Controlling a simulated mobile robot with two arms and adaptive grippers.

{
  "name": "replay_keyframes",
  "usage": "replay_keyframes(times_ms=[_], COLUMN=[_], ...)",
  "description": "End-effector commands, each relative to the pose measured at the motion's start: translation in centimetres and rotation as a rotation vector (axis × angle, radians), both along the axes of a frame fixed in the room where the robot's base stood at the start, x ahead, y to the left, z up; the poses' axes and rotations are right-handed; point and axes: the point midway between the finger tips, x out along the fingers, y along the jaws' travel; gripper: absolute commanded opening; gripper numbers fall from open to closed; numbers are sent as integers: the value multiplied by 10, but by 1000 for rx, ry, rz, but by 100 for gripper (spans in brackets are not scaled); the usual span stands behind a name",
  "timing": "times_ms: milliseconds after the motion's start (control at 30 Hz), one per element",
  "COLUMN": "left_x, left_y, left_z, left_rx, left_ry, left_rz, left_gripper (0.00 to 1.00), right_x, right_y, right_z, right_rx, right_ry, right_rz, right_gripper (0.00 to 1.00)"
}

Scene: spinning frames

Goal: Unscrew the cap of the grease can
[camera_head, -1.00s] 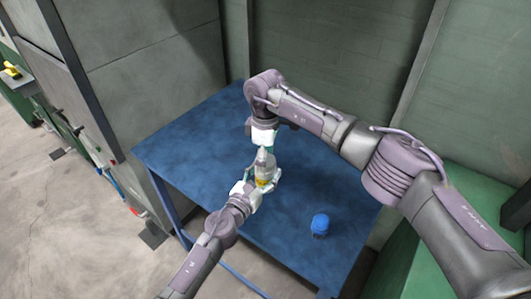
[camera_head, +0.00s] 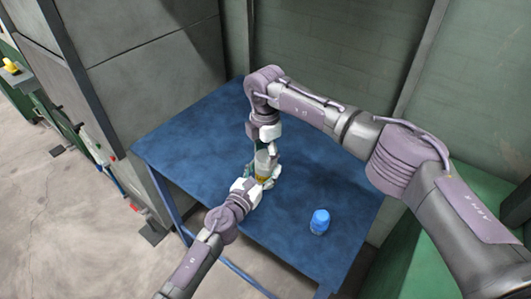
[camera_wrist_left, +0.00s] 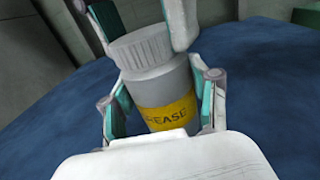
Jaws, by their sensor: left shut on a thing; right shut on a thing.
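My right gripper (camera_head: 264,150) comes down from above, shut on the cap. Its fingers (camera_wrist_left: 143,20) flank the cap in the left wrist view.
A blue-capped container (camera_head: 319,221) stands on the blue table (camera_head: 205,130) to the right, apart from both grippers. Grey panels (camera_head: 140,60) rise behind the table at left, and a green wall (camera_head: 340,50) at the back. The table's left part is clear.

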Motion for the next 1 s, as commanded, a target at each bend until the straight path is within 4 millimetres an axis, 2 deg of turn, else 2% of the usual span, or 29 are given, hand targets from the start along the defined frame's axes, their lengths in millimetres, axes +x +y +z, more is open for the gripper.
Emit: replay_keyframes(times_ms=[100,1000], left_x=[0,0], left_y=[0,0], left_z=[0,0], left_rx=[1,0], left_ry=[0,0], left_rz=[-1,-1], left_gripper=[0,0], right_x=[1,1], right_y=[-1,-1], right_z=[1,2], right_rx=[-2,-2], right_ry=[-2,-1], right_rz=[273,2361], right_gripper=[14,14])
